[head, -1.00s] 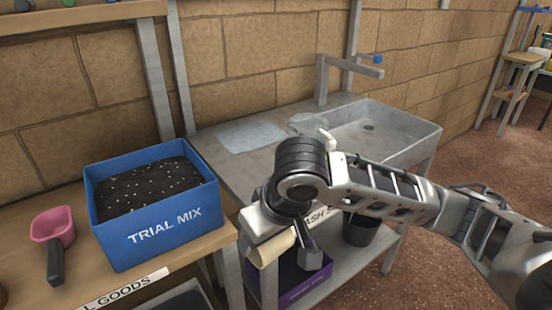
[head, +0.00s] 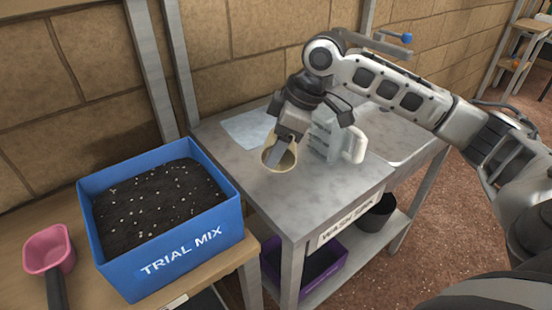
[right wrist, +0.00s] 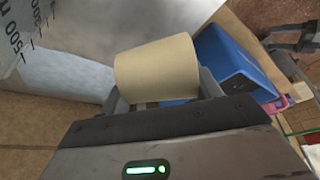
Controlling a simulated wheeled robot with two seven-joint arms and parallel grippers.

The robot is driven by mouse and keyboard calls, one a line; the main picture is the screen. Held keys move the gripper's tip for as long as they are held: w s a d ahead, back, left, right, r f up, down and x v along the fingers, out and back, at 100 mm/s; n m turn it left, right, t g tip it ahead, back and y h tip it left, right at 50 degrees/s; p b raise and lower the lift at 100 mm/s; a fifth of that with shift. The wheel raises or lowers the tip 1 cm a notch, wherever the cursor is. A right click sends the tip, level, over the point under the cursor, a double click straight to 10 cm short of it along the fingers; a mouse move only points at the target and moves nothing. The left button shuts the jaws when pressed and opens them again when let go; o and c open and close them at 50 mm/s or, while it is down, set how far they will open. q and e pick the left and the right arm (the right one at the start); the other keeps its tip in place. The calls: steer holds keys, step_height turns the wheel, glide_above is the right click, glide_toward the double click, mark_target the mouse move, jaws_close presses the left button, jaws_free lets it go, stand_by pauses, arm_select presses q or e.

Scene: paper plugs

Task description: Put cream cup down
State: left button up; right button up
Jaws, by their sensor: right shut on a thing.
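The cream cup (head: 289,161) is over the grey metal counter (head: 330,200), its open mouth facing the head camera. My right gripper (head: 279,150) comes down from above and is shut on the cup's wall, with one finger showing inside the mouth. In the right wrist view the cup (right wrist: 157,72) sits between the fingers (right wrist: 160,95). I cannot tell whether the cup touches the counter.
A clear measuring jug (head: 323,137) with a pale handle stands just right of the cup. A pale sheet (head: 247,128) lies behind it. The blue TRIAL MIX box (head: 190,255) and a pink scoop (head: 46,246) are at left. The counter's front is clear.

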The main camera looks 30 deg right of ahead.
steer(key=w+f, duration=0.1)
steer(key=w+d+f, duration=0.1)
steer(key=f, duration=0.1)
steer(key=shift+w+d+f, duration=0.15)
steer(key=shift+w, duration=0.05)
steer(key=shift+w+d+f, duration=0.1)
steer(key=shift+w+f, duration=0.05)
steer(key=shift+f, duration=1.55)
steer(key=o, duration=1.1)
steer(key=shift+f, duration=0.1)
steer(key=shift+c, duration=0.2)
steer(key=v, duration=1.2)
steer(key=shift+p, duration=0.3)
